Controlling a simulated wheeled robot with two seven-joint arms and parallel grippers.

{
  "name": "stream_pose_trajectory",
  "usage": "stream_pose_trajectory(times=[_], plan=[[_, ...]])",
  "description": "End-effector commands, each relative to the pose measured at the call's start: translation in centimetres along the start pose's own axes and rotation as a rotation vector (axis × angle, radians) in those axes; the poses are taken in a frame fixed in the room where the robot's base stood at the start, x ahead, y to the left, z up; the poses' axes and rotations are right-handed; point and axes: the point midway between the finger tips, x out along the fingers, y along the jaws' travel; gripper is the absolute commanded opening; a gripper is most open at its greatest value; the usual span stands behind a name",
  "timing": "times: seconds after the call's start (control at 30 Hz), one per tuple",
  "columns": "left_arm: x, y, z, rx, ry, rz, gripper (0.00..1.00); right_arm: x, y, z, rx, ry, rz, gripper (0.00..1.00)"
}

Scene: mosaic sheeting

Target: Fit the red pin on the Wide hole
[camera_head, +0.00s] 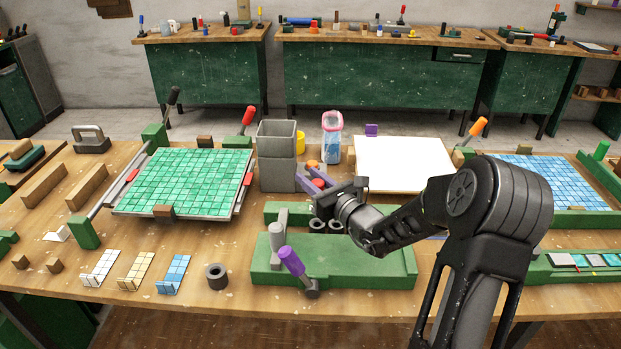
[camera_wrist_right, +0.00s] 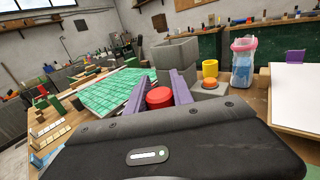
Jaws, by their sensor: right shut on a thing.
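The red pin (camera_wrist_right: 160,97) shows in the right wrist view as a round red top between two purple fingers. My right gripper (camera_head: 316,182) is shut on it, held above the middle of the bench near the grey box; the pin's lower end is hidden. Below it in the head view is a green fixture (camera_head: 350,268) with a purple-handled lever (camera_head: 291,262). Two grey rings (camera_head: 317,225) stand just behind the fixture, and a dark ring (camera_head: 216,276) lies left of it. I cannot tell which opening is the Wide hole. My left gripper is out of view.
A tall grey box (camera_head: 277,155) stands close left of my gripper, with a yellow cup (camera_wrist_right: 210,68), an orange-topped piece (camera_wrist_right: 211,86) and a clear jar (camera_head: 332,138) near it. A green tile sheet (camera_head: 190,180) lies left, a white board (camera_head: 400,163) right.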

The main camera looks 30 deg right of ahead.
Motion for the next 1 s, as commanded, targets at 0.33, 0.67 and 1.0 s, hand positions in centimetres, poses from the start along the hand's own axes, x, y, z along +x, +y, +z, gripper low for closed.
stream_pose_trajectory(times=[0.33, 0.67, 1.0], plan=[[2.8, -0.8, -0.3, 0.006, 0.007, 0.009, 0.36, 0.0, -0.1, -3.6, -0.001, -0.001, -0.001, 0.0], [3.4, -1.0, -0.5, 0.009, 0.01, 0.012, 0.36, 0.0, -0.1, -4.4, -0.001, -0.002, -0.001, 0.0], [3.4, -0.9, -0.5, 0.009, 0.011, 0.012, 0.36, 0.0, 0.0, -4.4, -0.001, -0.001, -0.001, 0.0]])
